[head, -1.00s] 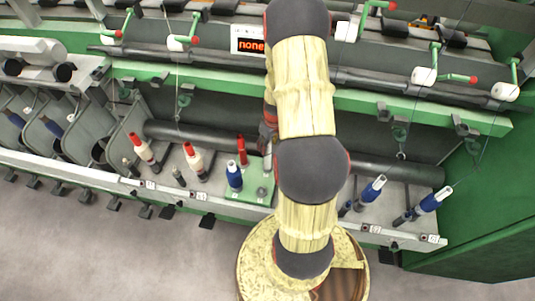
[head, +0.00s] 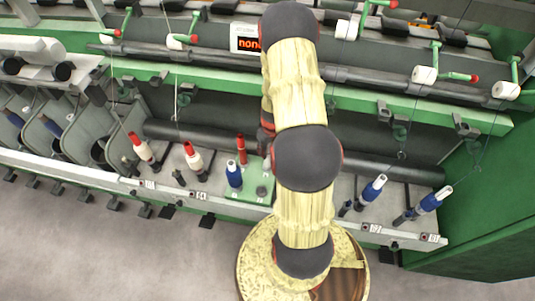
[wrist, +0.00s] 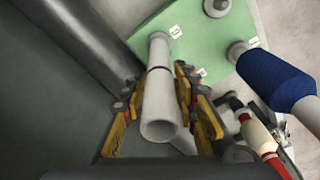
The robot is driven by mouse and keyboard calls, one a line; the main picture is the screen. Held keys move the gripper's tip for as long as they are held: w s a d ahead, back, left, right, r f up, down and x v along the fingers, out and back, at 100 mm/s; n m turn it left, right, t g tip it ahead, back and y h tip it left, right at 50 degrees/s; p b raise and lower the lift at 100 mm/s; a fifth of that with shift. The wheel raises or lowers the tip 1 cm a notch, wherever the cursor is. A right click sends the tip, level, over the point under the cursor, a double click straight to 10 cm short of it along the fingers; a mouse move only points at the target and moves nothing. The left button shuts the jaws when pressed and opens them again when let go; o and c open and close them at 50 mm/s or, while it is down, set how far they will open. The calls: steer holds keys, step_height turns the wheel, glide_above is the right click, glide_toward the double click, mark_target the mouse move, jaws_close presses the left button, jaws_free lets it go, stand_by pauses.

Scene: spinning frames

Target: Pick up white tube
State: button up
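The white tube (wrist: 157,98) shows in the wrist view, pale and hollow, with its open end toward the camera and its far end at the green plate (wrist: 190,40). My gripper (wrist: 162,78) has its yellow-and-dark fingers on either side of the tube. The fingers look open around it, with narrow gaps; contact at the tips is not clear. In the head view my arm hides the gripper and most of the tube's place beside the green plate (head: 245,196).
A dark roller (wrist: 85,40) runs along the left. In the head view, blue-and-white tubes (head: 372,189) stand right of my arm, under the machine's green rail (head: 420,108).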

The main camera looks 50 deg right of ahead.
steer(key=c, duration=0.6)
jaws_close()
